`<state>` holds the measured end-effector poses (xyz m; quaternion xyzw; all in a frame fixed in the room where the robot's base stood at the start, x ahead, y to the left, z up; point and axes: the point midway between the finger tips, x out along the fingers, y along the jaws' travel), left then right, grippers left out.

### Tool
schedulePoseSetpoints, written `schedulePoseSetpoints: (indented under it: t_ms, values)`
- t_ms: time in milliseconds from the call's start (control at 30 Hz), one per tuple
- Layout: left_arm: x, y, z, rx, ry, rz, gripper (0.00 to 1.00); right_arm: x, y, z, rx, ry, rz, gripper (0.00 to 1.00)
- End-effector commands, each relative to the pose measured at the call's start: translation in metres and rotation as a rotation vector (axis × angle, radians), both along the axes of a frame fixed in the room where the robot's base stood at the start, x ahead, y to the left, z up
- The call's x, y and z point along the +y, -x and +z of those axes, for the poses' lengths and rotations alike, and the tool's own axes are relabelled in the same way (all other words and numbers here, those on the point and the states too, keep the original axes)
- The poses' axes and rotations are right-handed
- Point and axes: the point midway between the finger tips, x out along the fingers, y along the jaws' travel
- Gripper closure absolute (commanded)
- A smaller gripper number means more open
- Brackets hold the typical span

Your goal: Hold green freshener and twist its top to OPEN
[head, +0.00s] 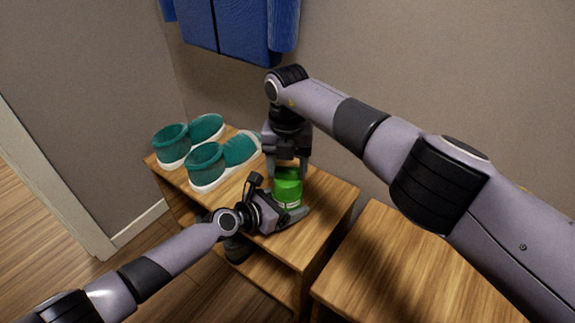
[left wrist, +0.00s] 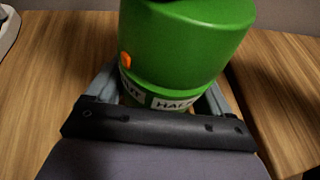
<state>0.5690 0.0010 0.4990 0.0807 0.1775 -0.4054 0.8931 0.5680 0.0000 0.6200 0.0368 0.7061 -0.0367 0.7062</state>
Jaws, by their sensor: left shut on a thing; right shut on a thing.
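The green freshener (head: 287,187) stands upright on the wooden cabinet top, near its right part. In the left wrist view its green top (left wrist: 185,45) fills the upper middle, with an orange mark on its side and a label band lower down. My left gripper (head: 288,212) comes in low from the left and is shut on the freshener's lower body; its fingers also show in the left wrist view (left wrist: 165,100). My right gripper (head: 288,168) points down from above and is shut on the freshener's top. The tip contacts are partly hidden.
A second wooden surface (head: 400,260) is at the right, beyond a gap. Blue cloth (head: 235,25) hangs on the wall above.

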Motion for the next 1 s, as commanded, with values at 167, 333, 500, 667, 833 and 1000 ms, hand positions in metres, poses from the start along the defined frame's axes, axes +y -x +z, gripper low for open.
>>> schedulePoseSetpoints:
  t_ms: [167,333,500,667,833,1000]
  values:
    - [0.0004,0.0004,-0.0011,0.001,-0.002,0.0,0.67,-0.0005,-0.0002,0.0004,-0.001,0.001,0.025,0.72]
    - [0.0005,0.0003,-0.0011,0.001,-0.002,0.0,0.67,-0.001,-0.0005,0.0006,-0.001,0.002,0.099,0.72]
    - [0.0005,0.0003,-0.0012,0.001,-0.002,0.0,0.67,-0.0011,-0.0009,0.001,-0.002,0.002,0.224,0.72]
    - [0.0005,0.0003,-0.0013,0.002,-0.002,0.0,0.67,-0.0014,-0.001,0.0012,-0.002,0.002,0.374,0.72]
    - [0.0006,0.0004,-0.0012,0.002,-0.002,0.0,0.67,-0.0017,-0.0007,0.001,-0.001,0.002,0.535,0.72]
    - [0.0007,0.0004,-0.0014,0.002,-0.002,0.0,0.67,-0.0017,-0.001,0.0012,-0.001,0.002,0.697,0.72]
